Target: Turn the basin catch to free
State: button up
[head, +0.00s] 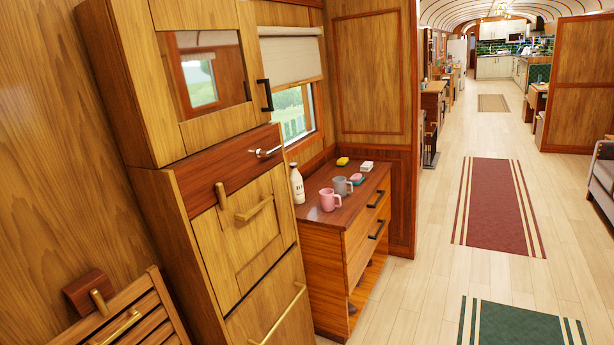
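A tall wooden cabinet (170,180) stands at the left. Below its dark red-brown band, a closed panel (245,235) carries a brass bar handle (254,209). A short brass catch (221,195) sits upright at the panel's upper left edge, beside the handle; it appears to be the basin catch. A silver tap (265,152) juts from the band above the panel. No basin shows. My gripper is not in view.
A slatted wooden panel (140,325) with its own brass catch (99,300) and handle is at the lower left. A dresser (345,215) with mugs, a bottle and soaps stands right of the cabinet. The wooden floor (410,290) is clear, with flat rugs.

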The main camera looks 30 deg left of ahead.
aim_at(220, 191)
jog(key=i, duration=1.25)
jog(key=u, duration=0.75)
jog(key=i, duration=0.7)
jog(key=u, duration=0.5)
jog(key=k, duration=0.9)
jog(key=u, duration=0.15)
jog(key=i, duration=0.9)
jog(key=z, duration=0.1)
